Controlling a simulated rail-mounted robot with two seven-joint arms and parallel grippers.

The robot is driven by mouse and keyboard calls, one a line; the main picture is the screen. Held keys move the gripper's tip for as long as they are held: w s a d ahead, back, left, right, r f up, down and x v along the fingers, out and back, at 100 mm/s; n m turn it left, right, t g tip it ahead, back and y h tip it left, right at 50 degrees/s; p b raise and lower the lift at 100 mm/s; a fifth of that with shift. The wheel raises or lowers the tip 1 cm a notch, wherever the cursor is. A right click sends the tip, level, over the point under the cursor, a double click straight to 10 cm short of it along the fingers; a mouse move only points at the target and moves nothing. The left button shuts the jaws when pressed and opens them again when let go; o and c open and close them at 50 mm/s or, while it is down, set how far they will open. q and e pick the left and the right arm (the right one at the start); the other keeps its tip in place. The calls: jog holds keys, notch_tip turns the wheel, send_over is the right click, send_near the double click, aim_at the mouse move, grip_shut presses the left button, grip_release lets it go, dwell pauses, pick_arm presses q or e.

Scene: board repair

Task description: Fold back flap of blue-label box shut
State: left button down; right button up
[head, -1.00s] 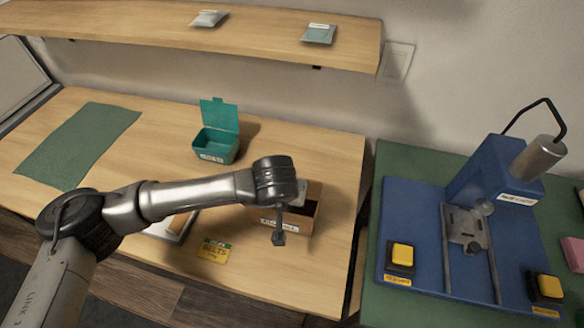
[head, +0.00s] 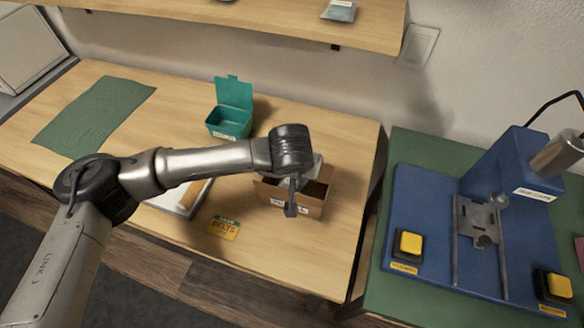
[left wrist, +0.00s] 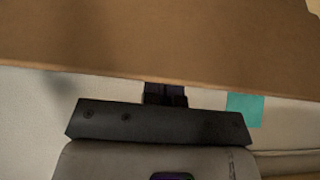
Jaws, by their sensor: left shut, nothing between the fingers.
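A brown cardboard box (head: 311,207) stands open near the right end of the wooden table in the head view. It has a pale label on its front; no blue shows at this size. My left gripper (head: 291,210) points down and overlaps the box front, shut and empty. My wrist hides part of the box top, so I cannot make out the back flap. In the left wrist view a brown cardboard panel (left wrist: 160,40) crosses the top, close to my gripper fingers (left wrist: 165,95); I cannot tell whether they touch. My right gripper is not in view.
A teal open-lidded bin (head: 229,122) stands behind and left of the box. A yellow "BELTS" card (head: 223,228) and a pale tray (head: 178,200) lie on the table. A shelf (head: 270,22) hangs above. A blue press (head: 425,215) stands on the right. The front right table area is clear.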

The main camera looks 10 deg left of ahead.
pick_arm(q)
jog(key=r, duration=0.2)
jog(key=r+p, duration=0.1)
jog(key=r, duration=0.1)
jog(key=shift+s+r, duration=0.2)
jog(key=shift+r, duration=0.1)
jog(key=s+a+r+p, duration=0.2)
jog(key=s+a+r, duration=0.1)
jog(key=s+r, duration=1)
jog(key=shift+r, duration=0.4)
